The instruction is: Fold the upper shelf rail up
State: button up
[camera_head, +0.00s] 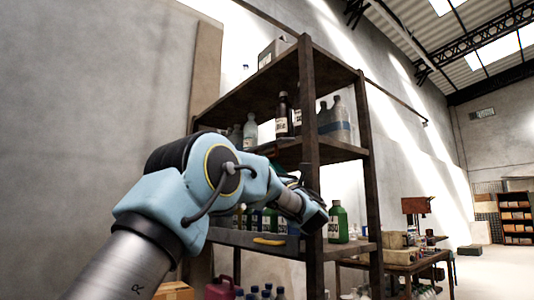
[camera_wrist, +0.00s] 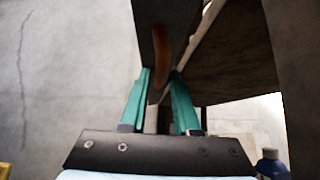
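In the wrist view, the two green fingers of my gripper (camera_wrist: 160,76) stand apart, one on each side of a dark rail (camera_wrist: 145,24) with an orange-brown handle (camera_wrist: 161,48). The handle lies in line with the gap between the fingers; I cannot tell whether they touch it. In the head view, my gripper is at the front of the brown shelf unit (camera_head: 309,95), and its fingertips are hidden. My arm covers part of the middle level. A grey rail with a yellow handle (camera_head: 269,241) shows on the lower shelf.
Bottles stand on the shelves, among them a dark bottle (camera_head: 284,116) and a green bottle (camera_head: 338,224). A red jug (camera_head: 219,289) and more bottles are at the bottom. A workbench (camera_head: 404,262) stands to the right. A bare wall (camera_head: 85,100) is at the left.

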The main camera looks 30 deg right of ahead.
jog(key=shift+p+x, duration=0.35)
jog(key=shift+x, duration=0.95)
jog(key=shift+c, duration=0.3)
grip_shut()
jog(key=shift+f, duration=0.1)
